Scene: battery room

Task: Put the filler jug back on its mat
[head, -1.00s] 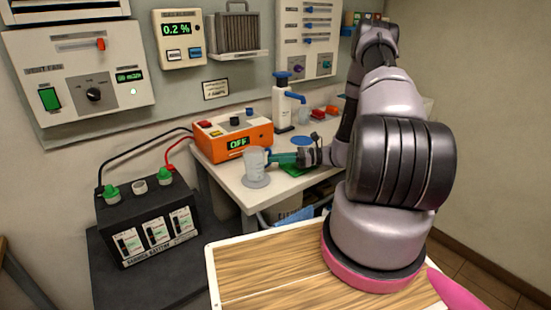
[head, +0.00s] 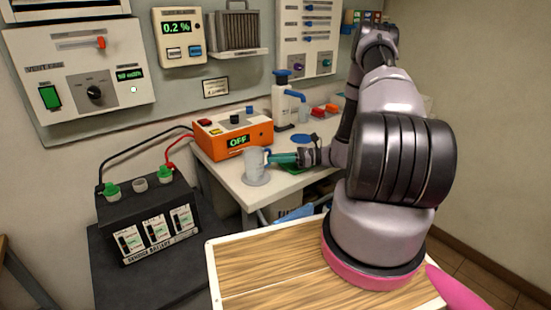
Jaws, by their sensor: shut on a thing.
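The filler jug (head: 254,164) is a translucent grey cup with a blue handle. It is upright at the front left corner of the white table. My gripper (head: 271,158), with teal fingers, reaches in from the right and is shut on the jug at its handle side. A pale grey round mat (head: 257,183) shows directly below the jug. The jug's base overlaps the mat in the picture; I cannot tell whether they touch.
A white pump bottle (head: 283,105) stands further back, near a blue disc (head: 301,139). A black battery (head: 150,217) sits left on a lower dark stand. The table's front edge (head: 290,187) is near the jug.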

